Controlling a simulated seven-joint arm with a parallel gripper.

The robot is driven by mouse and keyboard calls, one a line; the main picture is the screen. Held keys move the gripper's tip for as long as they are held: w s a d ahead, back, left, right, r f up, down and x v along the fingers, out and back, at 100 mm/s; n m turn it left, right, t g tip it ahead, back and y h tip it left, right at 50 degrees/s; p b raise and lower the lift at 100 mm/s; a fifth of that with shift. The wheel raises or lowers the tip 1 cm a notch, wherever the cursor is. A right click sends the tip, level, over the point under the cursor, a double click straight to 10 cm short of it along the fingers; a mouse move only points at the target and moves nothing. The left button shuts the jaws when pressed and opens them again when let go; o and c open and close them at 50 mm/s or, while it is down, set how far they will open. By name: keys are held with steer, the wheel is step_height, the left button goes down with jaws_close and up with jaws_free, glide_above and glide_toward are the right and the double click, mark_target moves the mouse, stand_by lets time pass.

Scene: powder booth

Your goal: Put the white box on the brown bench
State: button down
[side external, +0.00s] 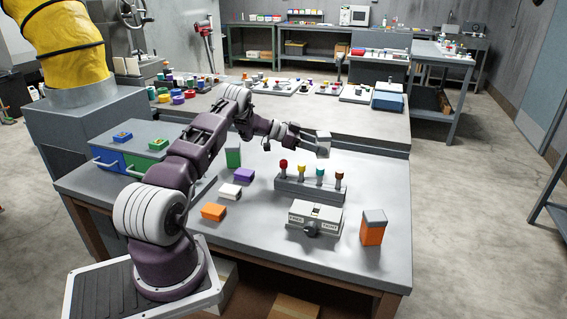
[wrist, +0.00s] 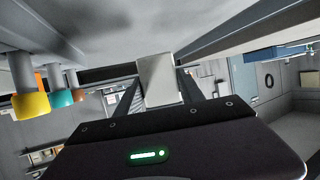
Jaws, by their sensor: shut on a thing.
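A small white box is held by my gripper (side external: 312,144), above the grey top of the front bench (side external: 250,265). This bench has brown legs and a brown front edge. In the wrist view, the white box (wrist: 160,82) sits between the two fingers of my gripper (wrist: 158,92), clear of the bench surface (wrist: 220,25), which shows upside down at the top. I cannot tell the exact height of the held box.
A rack (side external: 310,188) with red, yellow, teal and brown knobs stands just below the gripper. A grey switch box (side external: 315,218) and an orange box (side external: 373,228) stand nearer the front. Purple (side external: 244,175), orange (side external: 213,212) and green (side external: 233,157) blocks lie left.

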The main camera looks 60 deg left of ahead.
step_height(320, 180, down, 5)
steer(key=shift+f, duration=0.1)
steer(key=c, duration=0.7)
jaws_free()
steer(key=shift+f, duration=0.1)
